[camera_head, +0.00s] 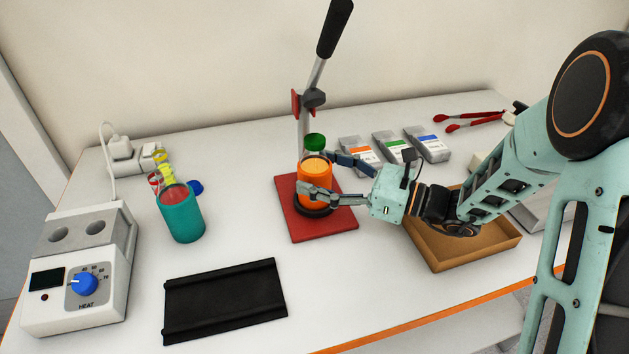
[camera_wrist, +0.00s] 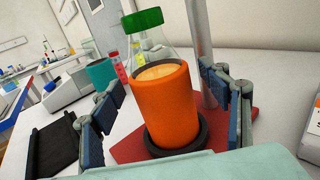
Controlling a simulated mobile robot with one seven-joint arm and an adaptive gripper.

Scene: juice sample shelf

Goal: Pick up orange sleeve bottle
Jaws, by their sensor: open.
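The orange sleeve bottle (camera_head: 315,178) stands on the red base plate of a lever stand, inside or on a black ring (camera_head: 314,209). A green-capped clear bottle top (camera_head: 315,145) shows directly above or behind the sleeve; I cannot tell whether they are joined. My gripper (camera_head: 322,175) is open, with one finger on the near side of the sleeve and one on the far side. In the wrist view the orange sleeve (camera_wrist: 166,108) is between the two blue-padded fingers (camera_wrist: 164,112), with a visible gap at the right finger. The left finger is close to it.
The lever stand's post (camera_wrist: 202,60) rises just behind the bottle. A teal cup (camera_head: 180,213) and a heater block (camera_head: 82,270) are left. A black tray (camera_head: 224,301) lies in front. A brown tray (camera_head: 436,262) sits below my arm. Several labelled packs (camera_head: 391,147) lie behind.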

